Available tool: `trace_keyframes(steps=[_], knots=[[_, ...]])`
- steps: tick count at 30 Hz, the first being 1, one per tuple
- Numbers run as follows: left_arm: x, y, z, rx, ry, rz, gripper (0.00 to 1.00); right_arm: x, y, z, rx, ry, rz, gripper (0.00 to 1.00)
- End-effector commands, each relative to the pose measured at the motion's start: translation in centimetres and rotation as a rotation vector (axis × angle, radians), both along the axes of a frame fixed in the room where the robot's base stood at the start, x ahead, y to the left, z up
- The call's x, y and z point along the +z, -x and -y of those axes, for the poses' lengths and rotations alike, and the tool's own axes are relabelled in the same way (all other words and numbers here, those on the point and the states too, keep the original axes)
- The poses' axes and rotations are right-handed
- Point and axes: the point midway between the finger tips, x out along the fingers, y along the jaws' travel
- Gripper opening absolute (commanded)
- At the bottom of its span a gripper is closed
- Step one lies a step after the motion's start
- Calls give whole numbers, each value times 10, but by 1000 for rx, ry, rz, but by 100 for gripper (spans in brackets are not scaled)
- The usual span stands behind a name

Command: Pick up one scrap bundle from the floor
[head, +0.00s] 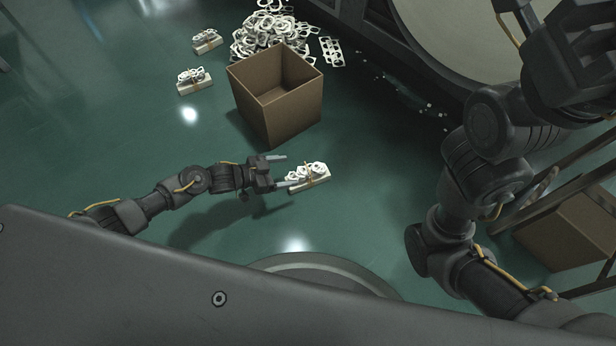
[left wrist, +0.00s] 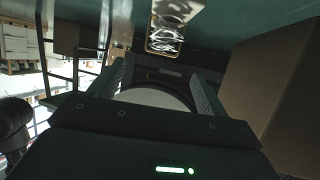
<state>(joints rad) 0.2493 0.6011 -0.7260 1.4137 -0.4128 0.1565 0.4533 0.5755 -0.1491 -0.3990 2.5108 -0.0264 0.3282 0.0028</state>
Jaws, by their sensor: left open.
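A scrap bundle (head: 309,177) of pale stamped rings on a light base, with a strap round it, lies on the green floor in front of the cardboard box. My left gripper (head: 285,171) is open and reaches from the left, its fingers low by the bundle's left end. One fingertip overlaps the bundle's near left corner in the head view; I cannot tell if it touches. The left wrist view shows the bundle (left wrist: 167,28) beyond the open fingers (left wrist: 160,84). Two more scrap bundles (head: 194,80) (head: 207,41) lie farther back on the left.
An open, empty-looking cardboard box (head: 290,118) stands just behind the bundle; its side (left wrist: 270,75) fills the right of the wrist view. A heap of loose scrap (head: 268,32) lies behind it. Dark machinery (head: 400,45) stands back right. My right arm occupies the right side.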

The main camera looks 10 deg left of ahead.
Motion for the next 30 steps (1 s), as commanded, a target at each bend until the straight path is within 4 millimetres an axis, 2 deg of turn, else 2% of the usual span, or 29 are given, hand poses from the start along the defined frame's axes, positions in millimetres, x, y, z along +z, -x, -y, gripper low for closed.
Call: trace_keyframes(steps=[1, 4, 11, 16, 23, 30], knots=[[-7, -5, 6, 0, 1, 2, 76, -4, 2, 0, 3, -6, 6, 36], [-9, -9, 13, 0, 0, 1, 76, -1, 3, 1, 8, -12, 10, 36], [-10, -12, 16, 1, -2, 0, 76, 1, 4, 1, 10, -14, 10, 36], [-18, -19, 25, 0, 1, 2, 76, -15, 3, 2, 10, -19, 9, 36], [-31, -37, 48, -1, 1, 3, 76, -43, 3, 4, 10, -30, 6, 36], [-29, -41, 53, 1, -1, -1, 76, -44, 2, 5, 11, -33, 1, 36]])
